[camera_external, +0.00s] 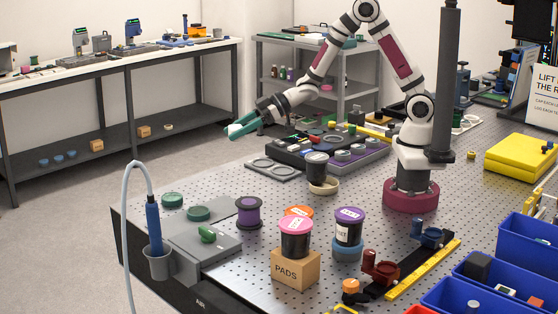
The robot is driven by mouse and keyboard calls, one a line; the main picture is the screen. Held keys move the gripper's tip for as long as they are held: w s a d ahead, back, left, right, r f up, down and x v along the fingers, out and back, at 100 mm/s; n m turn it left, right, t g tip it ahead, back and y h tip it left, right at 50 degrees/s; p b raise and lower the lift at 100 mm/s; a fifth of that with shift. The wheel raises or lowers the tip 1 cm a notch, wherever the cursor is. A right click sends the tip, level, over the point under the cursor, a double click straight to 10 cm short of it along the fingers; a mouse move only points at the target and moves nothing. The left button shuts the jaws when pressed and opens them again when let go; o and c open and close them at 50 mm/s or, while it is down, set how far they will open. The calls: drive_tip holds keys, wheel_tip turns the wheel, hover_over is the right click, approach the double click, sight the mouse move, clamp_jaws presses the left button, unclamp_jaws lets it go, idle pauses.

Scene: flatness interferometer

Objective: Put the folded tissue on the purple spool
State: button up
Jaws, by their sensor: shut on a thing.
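My gripper (243,124) is at the end of the outstretched arm, high at the left of my base. It is shut on a small pale, flat item, which I take to be the folded tissue (237,130); the teal fingers partly hide it. The purple spool (249,212) stands upright on the perforated table, left of the middle, with a dark band between its purple flanges. The gripper is well above and beyond the spool, apart from it.
A blue-handled tool (153,222) sits in a holder at the table edge. Dark trays (330,150) lie behind.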

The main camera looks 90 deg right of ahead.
drive_tip(key=s+a+f+n+g+y, duration=0.1)
drive_tip(key=s+a+n+g+y, duration=0.2)
drive_tip(key=s+n+y, duration=0.25)
hover_over(248, 202)
drive_tip(key=f, duration=0.6)
drive_tip(key=shift+s+d+f, duration=0.15)
drive_tip(key=shift+d+f, duration=0.15)
drive_tip(key=shift+f, duration=0.05)
drive_tip(key=shift+a+f, duration=0.15)
drive_tip(key=shift+f, duration=0.95)
drive_tip(key=shift+a+f, duration=0.1)
drive_tip(key=shift+f, duration=0.95)
drive_tip(key=shift+f, duration=0.2)
drive_tip(key=o, duration=1.3)
